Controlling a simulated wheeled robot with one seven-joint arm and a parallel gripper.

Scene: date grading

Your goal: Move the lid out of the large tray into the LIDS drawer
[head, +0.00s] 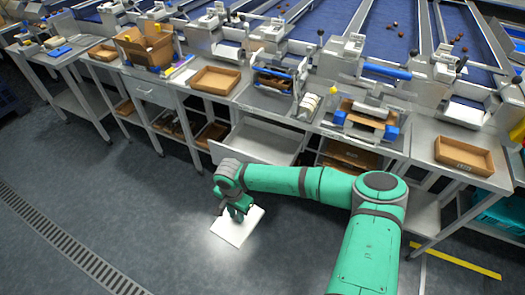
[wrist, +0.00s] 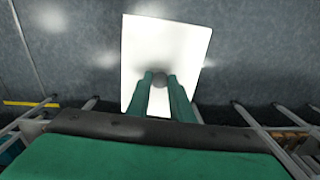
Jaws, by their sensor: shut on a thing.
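The lid (head: 240,230) is a flat, white, near-square plate with a small dark knob (wrist: 160,79). My gripper (head: 238,211) is shut on this knob, and the lid hangs beneath it, over the floor in front of the benches. In the wrist view the two green fingers of my gripper (wrist: 160,84) close on the knob, with the lid (wrist: 165,40) spread out beyond them. An open drawer (head: 262,143) juts out from the bench behind the lid; I cannot read a label on it. I cannot tell which tray is the large tray.
Brown trays (head: 215,79) and (head: 464,154) stand on the steel benches, with a cardboard box (head: 145,46) at the left. A closed drawer (head: 153,91) is further left. My arm spans the space before the right bench. The floor (head: 130,200) at the left is clear.

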